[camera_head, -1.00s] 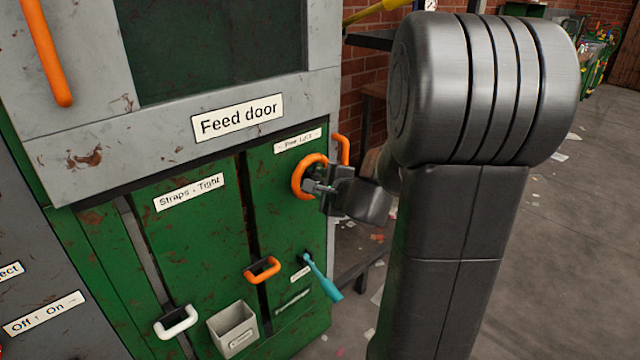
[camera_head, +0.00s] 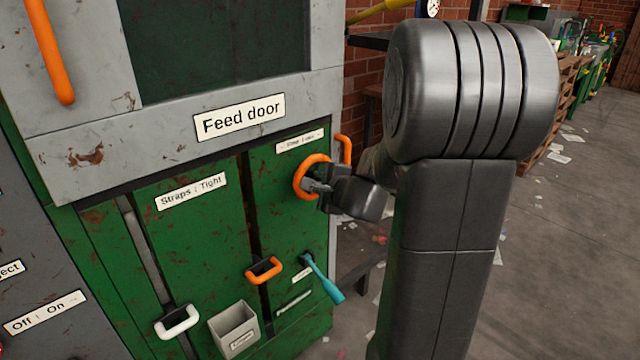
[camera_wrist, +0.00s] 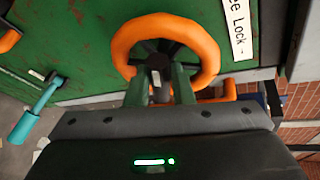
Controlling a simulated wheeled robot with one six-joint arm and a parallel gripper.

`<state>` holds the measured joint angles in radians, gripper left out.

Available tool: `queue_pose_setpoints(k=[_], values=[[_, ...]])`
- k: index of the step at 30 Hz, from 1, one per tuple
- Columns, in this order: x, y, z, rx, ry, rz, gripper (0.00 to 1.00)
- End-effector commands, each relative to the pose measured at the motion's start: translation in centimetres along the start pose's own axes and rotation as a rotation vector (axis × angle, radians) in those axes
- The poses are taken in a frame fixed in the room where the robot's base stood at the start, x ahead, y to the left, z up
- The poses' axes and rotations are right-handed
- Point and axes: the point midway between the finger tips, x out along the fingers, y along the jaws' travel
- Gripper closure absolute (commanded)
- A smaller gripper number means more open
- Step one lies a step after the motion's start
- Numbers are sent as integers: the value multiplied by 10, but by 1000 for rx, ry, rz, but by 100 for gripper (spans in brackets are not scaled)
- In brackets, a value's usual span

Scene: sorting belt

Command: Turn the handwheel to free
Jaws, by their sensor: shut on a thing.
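The orange handwheel (camera_head: 312,162) is mounted on the upper right of the green cabinet panel, under a small label (camera_head: 300,141). In the wrist view the handwheel (camera_wrist: 207,47) is a thick orange ring with a dark centre, and the label beside it (camera_wrist: 238,28) partly reads "ee Lock". My gripper (camera_head: 318,186) is at the wheel's lower right side. In the wrist view my gripper (camera_wrist: 160,88) has its two fingers around a grey piece at the wheel's lower middle. It is shut on the handwheel; the exact contact is partly hidden.
An orange handle (camera_head: 344,149) stands just right of the wheel. Lower down are a teal-handled lever (camera_head: 324,278), an orange pull handle (camera_head: 264,270), a white handle (camera_head: 177,321) and a grey bin (camera_head: 234,329). Open floor (camera_head: 560,250) lies to the right.

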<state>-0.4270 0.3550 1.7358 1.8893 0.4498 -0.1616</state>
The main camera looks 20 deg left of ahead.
Motion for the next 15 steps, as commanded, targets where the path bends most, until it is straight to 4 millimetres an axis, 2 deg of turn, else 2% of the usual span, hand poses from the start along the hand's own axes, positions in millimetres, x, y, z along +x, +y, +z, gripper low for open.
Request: queue_pose_setpoints(k=[3, 15], values=[[2, 6, -2, -32, 6, -14, 100], [3, 10, -2, -163, 34, -69, 100]])
